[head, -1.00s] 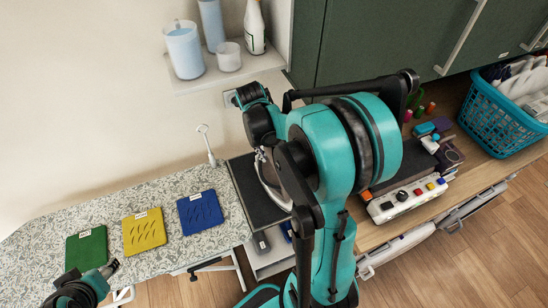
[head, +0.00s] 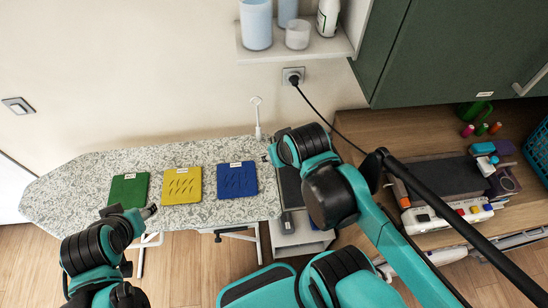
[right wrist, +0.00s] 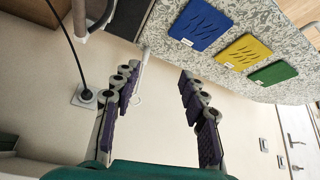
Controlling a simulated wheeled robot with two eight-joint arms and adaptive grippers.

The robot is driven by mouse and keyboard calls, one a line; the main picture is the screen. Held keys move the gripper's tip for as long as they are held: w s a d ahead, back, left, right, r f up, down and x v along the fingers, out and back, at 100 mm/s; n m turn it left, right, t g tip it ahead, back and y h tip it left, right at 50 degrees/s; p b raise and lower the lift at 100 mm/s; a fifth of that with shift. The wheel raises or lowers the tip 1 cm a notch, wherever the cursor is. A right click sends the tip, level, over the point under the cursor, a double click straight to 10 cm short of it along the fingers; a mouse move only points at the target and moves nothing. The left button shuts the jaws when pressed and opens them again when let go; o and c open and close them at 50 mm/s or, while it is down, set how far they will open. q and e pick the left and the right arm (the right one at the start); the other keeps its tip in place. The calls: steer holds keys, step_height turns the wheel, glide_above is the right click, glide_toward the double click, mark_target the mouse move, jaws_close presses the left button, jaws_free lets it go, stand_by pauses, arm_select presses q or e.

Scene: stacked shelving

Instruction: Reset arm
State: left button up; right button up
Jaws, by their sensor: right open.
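My right arm reaches up beside the ironing board (head: 80,190), with its gripper (head: 268,153) near the board's right end, mostly hidden by its own wrist. In the right wrist view, the right gripper (right wrist: 160,72) has its two purple-padded fingers spread apart with nothing between them. My left gripper (head: 148,212) is at the board's front edge, just below the green cloth (head: 129,189); its finger gap is too small to read. A yellow cloth (head: 182,185) and a blue cloth (head: 237,180) lie flat on the board.
A wall socket (head: 293,76) has a black cord running behind my right arm. A shelf (head: 300,48) with containers is above. A green cabinet (head: 440,50) overhangs a wooden counter holding a white control box (head: 445,214) and a blue basket (head: 540,150).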

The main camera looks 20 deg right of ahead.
steer(key=shift+s+a+t+y, duration=0.15)
steer(key=shift+s+a+t, duration=0.15)
steer(key=shift+a, duration=0.2)
steer(key=shift+s+a+t+y, duration=0.15)
steer(key=shift+s+a+t, duration=0.1)
steer(key=shift+a, duration=0.2)
steer(key=shift+f, duration=0.2)
step_height(320, 180, down, 16)
steer(key=b, duration=1.6)
